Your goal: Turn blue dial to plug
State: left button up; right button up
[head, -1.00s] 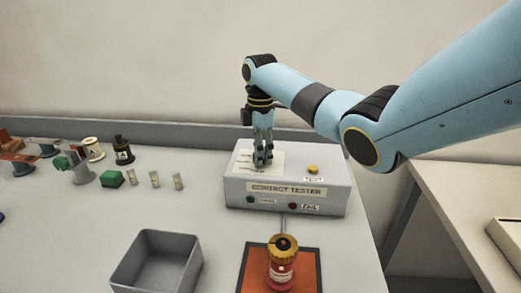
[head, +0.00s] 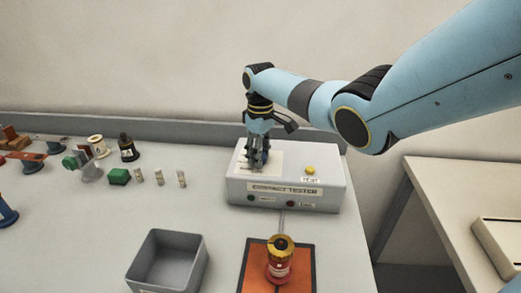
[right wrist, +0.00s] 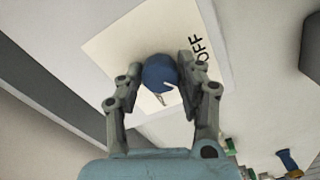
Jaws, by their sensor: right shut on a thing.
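The blue dial (right wrist: 159,73) sits on a pale plate (right wrist: 117,43) on top of the contact tester (head: 328,184). In the right wrist view it lies between the two fingers of my right gripper (right wrist: 160,75), which is shut on it. A white mark shows on the dial's lower right side. The word OFF is on the plate to the right of the dial; other lettering below it is partly hidden and unreadable. In the head view my right gripper (head: 258,160) points down onto the plate and hides the dial. My left gripper is out of view.
A yellow button (head: 310,170) is on the tester's right side. In front are a red and gold bushing (head: 279,262) on an orange mat (head: 304,258) and an empty grey bin (head: 168,262).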

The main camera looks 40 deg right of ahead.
jog(key=m, duration=0.4)
jog(key=shift+m, duration=0.4)
jog(key=shift+r, duration=0.1)
dwell(0.3)
jog(key=o, duration=1.1)
jog(key=shift+o, duration=0.2)
notch_tip(320, 180, up, 12)
